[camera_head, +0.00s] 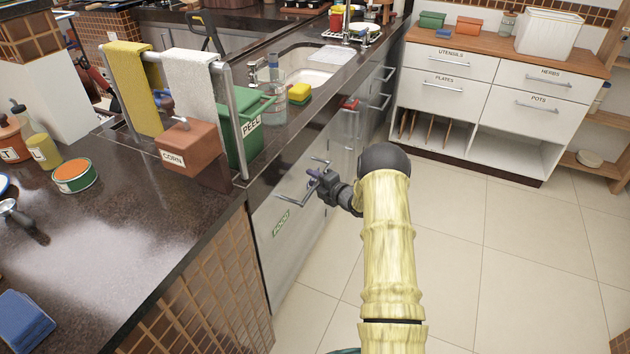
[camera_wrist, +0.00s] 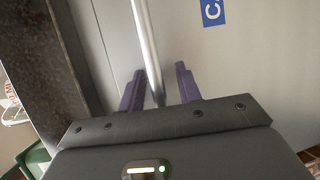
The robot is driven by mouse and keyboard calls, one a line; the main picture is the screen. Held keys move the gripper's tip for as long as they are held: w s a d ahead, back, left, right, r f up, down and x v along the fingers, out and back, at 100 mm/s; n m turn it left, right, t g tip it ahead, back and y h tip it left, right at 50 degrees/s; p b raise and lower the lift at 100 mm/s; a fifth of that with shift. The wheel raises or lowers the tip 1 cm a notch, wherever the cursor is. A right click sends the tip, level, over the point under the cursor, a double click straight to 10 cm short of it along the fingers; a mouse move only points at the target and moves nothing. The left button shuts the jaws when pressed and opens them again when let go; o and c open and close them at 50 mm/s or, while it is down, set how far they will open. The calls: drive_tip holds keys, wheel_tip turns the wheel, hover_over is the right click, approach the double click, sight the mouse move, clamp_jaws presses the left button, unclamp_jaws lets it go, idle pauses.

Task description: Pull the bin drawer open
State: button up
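A light grey drawer front (camera_head: 283,243) stands under the dark counter and looks shut. It carries a small green label (camera_head: 281,224), too small to read; I take it as the bin drawer. Its long bar handle (camera_head: 294,212) runs up to my gripper (camera_head: 318,178). In the wrist view the silver handle bar (camera_wrist: 147,45) passes between the two purple fingers of my gripper (camera_wrist: 158,82). The fingers are apart, with a clear gap on the bar's right side. Contact with the bar cannot be told. A blue label (camera_wrist: 212,11) starting with "C" is partly cut off.
The dark counter edge (camera_head: 262,190) runs just above the handle. A green PEEL bin (camera_head: 240,133), a towel rack (camera_head: 231,95) and a CORN box (camera_head: 188,148) stand on the counter. The tiled floor (camera_head: 500,260) on the right is clear up to the white cabinet (camera_head: 443,97).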

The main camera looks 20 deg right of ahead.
drive_tip(key=shift+c, duration=0.2)
clamp_jaws()
drive_tip(key=shift+s+d, duration=0.1)
drive_tip(key=shift+s, duration=0.05)
